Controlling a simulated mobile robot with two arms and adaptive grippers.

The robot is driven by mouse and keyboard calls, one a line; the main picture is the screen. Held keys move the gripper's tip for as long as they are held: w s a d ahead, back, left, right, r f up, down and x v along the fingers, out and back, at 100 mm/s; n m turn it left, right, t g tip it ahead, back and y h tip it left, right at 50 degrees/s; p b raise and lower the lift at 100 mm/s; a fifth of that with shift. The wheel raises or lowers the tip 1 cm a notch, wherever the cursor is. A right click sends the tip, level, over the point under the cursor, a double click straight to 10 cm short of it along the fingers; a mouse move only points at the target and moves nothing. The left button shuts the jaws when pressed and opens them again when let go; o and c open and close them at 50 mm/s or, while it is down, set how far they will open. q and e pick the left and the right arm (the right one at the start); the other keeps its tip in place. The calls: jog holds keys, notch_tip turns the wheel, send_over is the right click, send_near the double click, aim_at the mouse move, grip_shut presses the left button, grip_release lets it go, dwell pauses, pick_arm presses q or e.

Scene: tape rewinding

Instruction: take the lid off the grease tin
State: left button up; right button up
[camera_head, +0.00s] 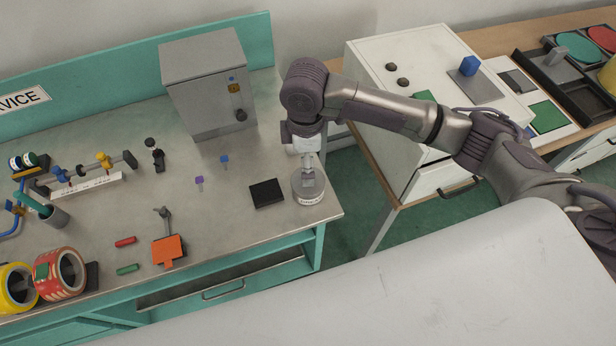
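The grease tin (309,198) is a short, round grey tin with a pale label on its front. It stands upright near the right front corner of the metal workbench. Its lid (298,182) appears to be on top, partly hidden by my gripper. My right gripper (309,176) points down over the middle of the lid, with its fingertips at or very near it. The fingers are too small to tell whether they are apart or closed on the lid's top. My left gripper is not in view.
A black square pad (266,194) lies just left of the tin. A grey cabinet (207,90) stands behind it. A white cabinet (415,75) stands right, across a gap. The bench edge is close.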

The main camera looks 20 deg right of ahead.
aim_at(320, 180)
jog(key=shift+f, duration=0.7)
notch_tip(320, 180, down, 4)
jog(key=shift+a+f+p, duration=0.1)
jog(key=shift+f+p, duration=0.05)
jog(key=shift+p, duration=0.75)
jog(key=shift+f, duration=0.5)
jog(key=c, duration=1.1)
jog(key=shift+s+r, duration=0.1)
jog(key=c, duration=0.5)
jog(key=shift+c, duration=0.4)
